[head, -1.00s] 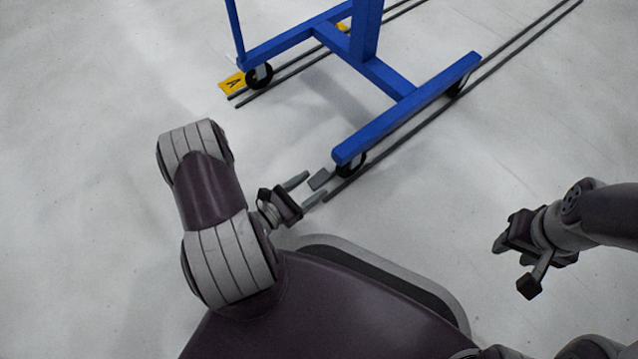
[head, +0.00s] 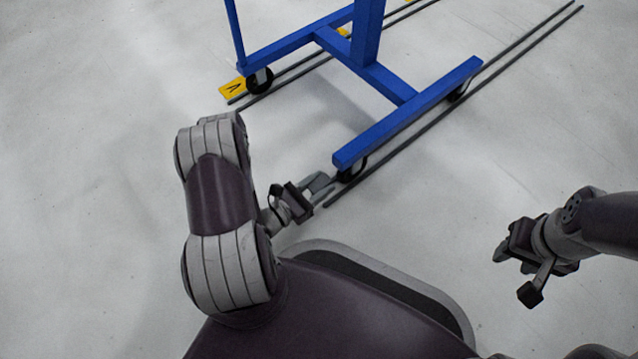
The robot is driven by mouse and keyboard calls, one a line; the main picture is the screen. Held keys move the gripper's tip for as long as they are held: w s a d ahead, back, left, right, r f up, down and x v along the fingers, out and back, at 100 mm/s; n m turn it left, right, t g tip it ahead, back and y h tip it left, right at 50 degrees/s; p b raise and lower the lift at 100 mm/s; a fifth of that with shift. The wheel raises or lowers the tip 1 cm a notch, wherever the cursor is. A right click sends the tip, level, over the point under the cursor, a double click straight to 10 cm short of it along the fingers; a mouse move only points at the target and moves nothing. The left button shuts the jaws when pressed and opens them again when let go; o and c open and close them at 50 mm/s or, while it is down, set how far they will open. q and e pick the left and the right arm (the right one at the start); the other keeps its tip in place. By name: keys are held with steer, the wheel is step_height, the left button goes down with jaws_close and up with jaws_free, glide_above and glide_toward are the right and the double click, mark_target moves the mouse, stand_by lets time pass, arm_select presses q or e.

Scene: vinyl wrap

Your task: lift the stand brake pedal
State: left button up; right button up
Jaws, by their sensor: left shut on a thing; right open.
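The blue stand (head: 410,115) is on black casters at the top of the head view. Its brake pedal (head: 317,181) is a small grey plate beside the near caster (head: 350,171), at the near end of the blue foot beam. My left gripper (head: 319,187) is low at the pedal, with its fingers shut on it. The fingers hide part of the pedal, and I cannot tell its exact tilt. My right gripper (head: 515,271) is open and empty, out at the right and far from the stand.
Two pairs of dark floor rails (head: 500,70) run beside the stand's feet. A yellow floor marker (head: 232,88) lies by the far-left caster (head: 259,80). The pale floor is clear on the left and right. My base fills the bottom.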

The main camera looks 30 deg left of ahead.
arm_select(q)
step_height(320, 180, up, 2)
steer(key=g+y+p, duration=0.1)
steer(key=g+p, duration=0.3)
steer(key=p, duration=0.3)
steer(key=shift+s+p, duration=0.15)
steer(key=shift+p, duration=0.2)
steer(key=shift+a+g+y+p, duration=0.1)
steer(key=shift+g+y+p, duration=0.4)
steer(key=shift+g+p, duration=0.55)
steer(key=o, duration=1)
steer(key=shift+s+t, duration=0.1)
steer(key=shift+t, duration=0.15)
steer(key=p+v, duration=0.7)
steer(key=v, duration=0.5)
steer(key=shift+s+r, duration=0.15)
steer(key=shift+r, duration=0.05)
